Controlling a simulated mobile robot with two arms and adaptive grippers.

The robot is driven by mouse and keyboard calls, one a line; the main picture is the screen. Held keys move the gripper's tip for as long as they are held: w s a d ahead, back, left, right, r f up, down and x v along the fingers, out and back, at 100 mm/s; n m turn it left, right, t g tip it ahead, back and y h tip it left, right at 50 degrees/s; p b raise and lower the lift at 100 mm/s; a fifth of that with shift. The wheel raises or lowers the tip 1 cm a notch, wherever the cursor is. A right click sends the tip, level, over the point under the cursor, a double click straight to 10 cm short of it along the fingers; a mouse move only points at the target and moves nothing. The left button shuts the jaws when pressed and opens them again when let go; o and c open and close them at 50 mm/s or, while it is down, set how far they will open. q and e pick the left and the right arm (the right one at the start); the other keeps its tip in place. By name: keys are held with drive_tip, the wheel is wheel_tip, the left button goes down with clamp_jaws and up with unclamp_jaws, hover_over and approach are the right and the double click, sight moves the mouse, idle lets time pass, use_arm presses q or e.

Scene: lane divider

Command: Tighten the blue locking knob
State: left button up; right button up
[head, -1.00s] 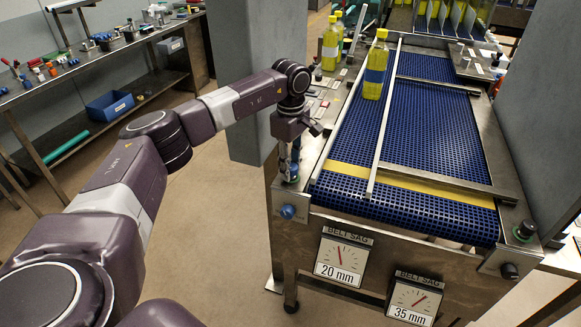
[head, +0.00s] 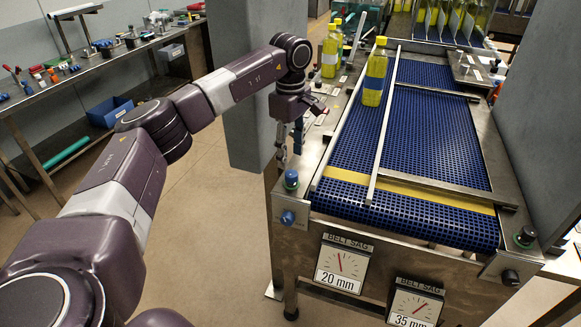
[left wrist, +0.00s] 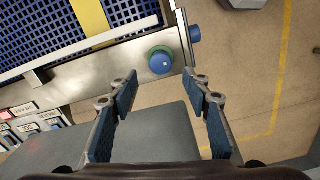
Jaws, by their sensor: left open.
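A blue knob (head: 290,180) with a green collar stands on top of the conveyor frame's near left corner. It also shows in the left wrist view (left wrist: 161,62), just beyond the fingertips. A second blue knob (head: 288,217) sticks out of the frame's front face below it, and shows at the frame's edge in the left wrist view (left wrist: 195,33). Which one is the locking knob I cannot tell. My left gripper (head: 289,150) is open and empty above the top knob, apart from it. Its fingers (left wrist: 160,78) are spread to either side. My right gripper is not in view.
The blue belt (head: 430,130) has a yellow stripe, a metal lane divider (head: 385,120) and a yellow bottle (head: 375,75). Belt sag dials read 20 mm (head: 344,264) and 35 mm (head: 411,304). A grey pillar (head: 240,110) stands close behind my left arm.

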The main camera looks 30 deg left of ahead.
sight(291, 172)
use_arm(q)
wheel_tip(291, 172, up, 5)
drive_tip(key=shift+r, duration=0.1)
idle(0.8)
